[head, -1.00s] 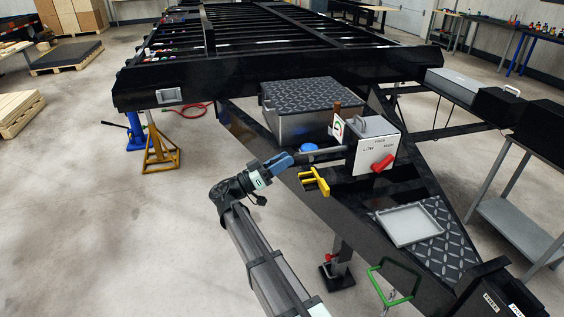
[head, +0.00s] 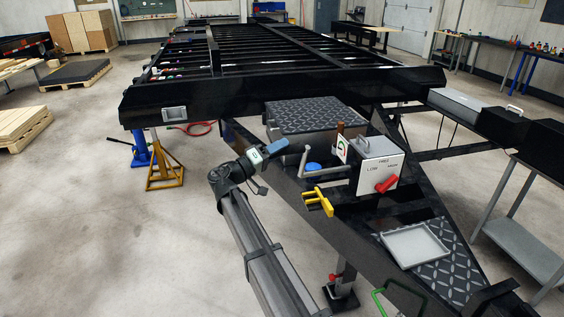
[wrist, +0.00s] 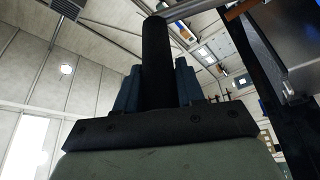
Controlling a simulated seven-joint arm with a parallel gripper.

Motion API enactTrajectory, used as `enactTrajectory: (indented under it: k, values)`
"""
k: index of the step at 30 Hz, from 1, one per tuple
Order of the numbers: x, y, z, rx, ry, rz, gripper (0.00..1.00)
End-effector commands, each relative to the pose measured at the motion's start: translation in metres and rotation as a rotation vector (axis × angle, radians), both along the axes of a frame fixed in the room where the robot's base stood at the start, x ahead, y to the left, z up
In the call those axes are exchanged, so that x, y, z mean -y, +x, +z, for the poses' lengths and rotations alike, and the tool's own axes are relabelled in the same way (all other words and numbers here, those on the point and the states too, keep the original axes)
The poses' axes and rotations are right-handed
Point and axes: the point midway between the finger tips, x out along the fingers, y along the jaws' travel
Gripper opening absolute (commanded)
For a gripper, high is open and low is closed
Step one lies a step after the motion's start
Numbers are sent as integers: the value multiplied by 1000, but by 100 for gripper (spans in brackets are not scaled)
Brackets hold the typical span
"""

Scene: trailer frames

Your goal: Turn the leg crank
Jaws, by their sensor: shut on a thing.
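The leg crank (head: 328,171) is a grey bar reaching left from beside the white gear box (head: 379,172). Its arm stands up at the left end, close to my gripper. My gripper (head: 276,145), with blue fingers, is at the crank's upper left, over the trailer's side beam. In the wrist view, a black upright handle (wrist: 156,62) stands between the blue fingers, which are shut on it. The handle is mostly hidden in the head view. The box has LOW and HIGH marks and a red lever (head: 387,185).
A yellow bracket (head: 319,202) sticks out from the frame just below the crank. A tread-plate box (head: 315,116) is behind it, and a blue cap (head: 312,167) is close by. A grey tray (head: 415,246) lies on the drawbar.

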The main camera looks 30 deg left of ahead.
Motion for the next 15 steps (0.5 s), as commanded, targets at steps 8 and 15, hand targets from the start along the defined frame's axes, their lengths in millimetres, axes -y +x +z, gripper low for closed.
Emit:
enactTrajectory:
  k: [8, 15]
  values:
    - [-35, 32, 12, -181, -184, 5, 0]
    - [-61, 59, 10, -341, -346, 5, 0]
